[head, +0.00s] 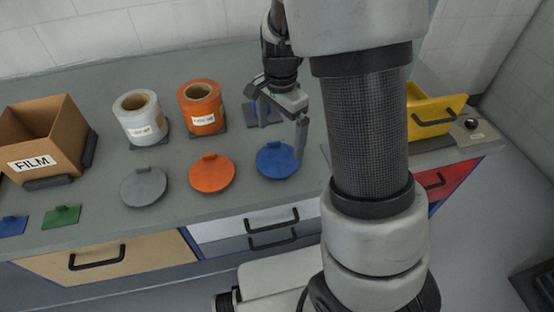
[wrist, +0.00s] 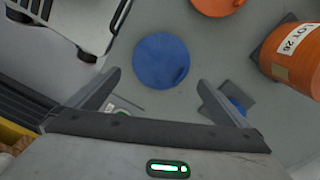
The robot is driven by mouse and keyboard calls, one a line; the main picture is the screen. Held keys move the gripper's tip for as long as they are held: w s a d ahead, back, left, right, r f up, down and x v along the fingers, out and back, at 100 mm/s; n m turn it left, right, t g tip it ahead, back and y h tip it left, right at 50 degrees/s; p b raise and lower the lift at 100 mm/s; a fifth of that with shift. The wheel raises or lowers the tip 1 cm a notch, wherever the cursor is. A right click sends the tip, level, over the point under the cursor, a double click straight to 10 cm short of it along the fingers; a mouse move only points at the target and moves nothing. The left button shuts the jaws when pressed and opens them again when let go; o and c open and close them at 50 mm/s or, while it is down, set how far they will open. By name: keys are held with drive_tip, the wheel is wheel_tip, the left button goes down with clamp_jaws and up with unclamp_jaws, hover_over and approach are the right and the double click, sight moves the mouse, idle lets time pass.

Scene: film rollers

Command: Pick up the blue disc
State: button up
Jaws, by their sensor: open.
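The blue disc (head: 275,161) lies flat on the grey counter near its front edge, right of the orange disc (head: 212,174). It has a small raised tab. In the wrist view the blue disc (wrist: 160,58) is in full sight, beyond and between the fingertips. My gripper (head: 281,141) is open and empty, above and slightly behind the disc. In the head view one fingertip overlaps the disc's right side. The wrist view shows both fingers (wrist: 159,80) spread apart, with a gap between the disc and each finger.
A grey disc (head: 144,187) lies farther left. Behind the discs stand a white roll (head: 140,120) and an orange roll (head: 203,112). A cardboard FILM box (head: 38,140) is at left, a yellow bin (head: 430,118) at right. A dark pad with a blue piece (wrist: 232,104) lies near my gripper.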

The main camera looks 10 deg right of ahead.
sight(278, 158)
drive_tip(key=f+b, duration=0.1)
drive_tip(key=f, duration=0.7)
drive_tip(key=shift+a+f+b, duration=0.2)
drive_tip(key=shift+b, duration=0.15)
drive_tip(key=shift+r, duration=0.1)
drive_tip(key=c, duration=0.7)
